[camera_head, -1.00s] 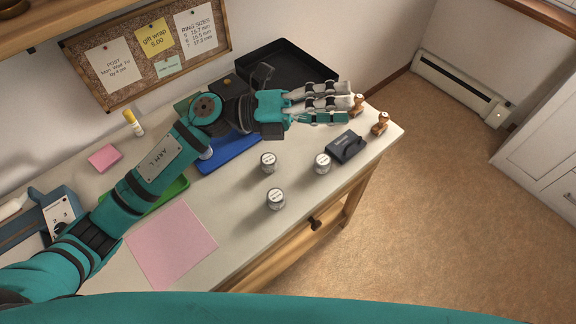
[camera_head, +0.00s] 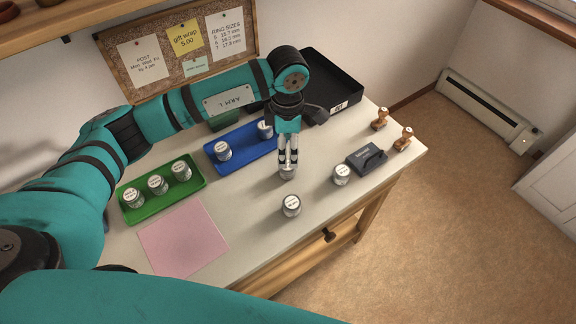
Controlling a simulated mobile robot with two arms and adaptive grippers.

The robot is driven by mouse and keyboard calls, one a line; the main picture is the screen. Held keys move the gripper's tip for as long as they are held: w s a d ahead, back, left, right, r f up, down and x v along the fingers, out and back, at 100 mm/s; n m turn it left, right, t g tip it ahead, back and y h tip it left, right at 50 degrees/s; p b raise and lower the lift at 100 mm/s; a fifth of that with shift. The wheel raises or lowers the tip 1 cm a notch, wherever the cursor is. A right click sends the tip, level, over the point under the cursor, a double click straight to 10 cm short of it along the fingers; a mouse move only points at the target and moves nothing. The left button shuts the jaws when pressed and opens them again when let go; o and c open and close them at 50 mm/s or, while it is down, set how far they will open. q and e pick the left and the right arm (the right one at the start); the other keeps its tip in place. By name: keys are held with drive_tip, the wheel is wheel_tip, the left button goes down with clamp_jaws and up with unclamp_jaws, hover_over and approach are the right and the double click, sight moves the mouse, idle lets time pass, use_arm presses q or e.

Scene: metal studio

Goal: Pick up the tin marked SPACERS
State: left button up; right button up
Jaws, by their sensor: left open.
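Several small round tins with white labelled lids stand on the bench; the lettering is too small to read, so I cannot tell which is marked SPACERS. My left gripper (camera_head: 288,166) is open and points down at one tin (camera_head: 287,173), its fingers at the lid and partly hiding it. A second loose tin (camera_head: 291,206) stands in front, and a third (camera_head: 341,174) stands to the right. More tins sit in the green tray (camera_head: 152,216) and the blue tray (camera_head: 244,150). My right gripper is not in view.
A dark stamp-like block (camera_head: 366,159) lies right of the tins, with two wooden-handled stamps (camera_head: 380,119) near the right edge. A black tray (camera_head: 335,92) is at the back. A pink sheet (camera_head: 184,238) lies front left.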

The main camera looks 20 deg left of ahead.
sight(288, 165)
use_arm(q)
wheel_tip(288, 165, down, 4)
drive_tip(key=shift+r, duration=0.25)
wheel_tip(288, 165, down, 5)
drive_tip(key=shift+r+p, duration=0.15)
drive_tip(key=shift+p, duration=0.9)
drive_tip(key=shift+w+f, duration=0.1)
drive_tip(key=shift+f, duration=0.3)
drive_tip(key=shift+c, duration=0.3)
drive_tip(key=c, duration=1.2)
drive_tip(key=shift+r, duration=0.1)
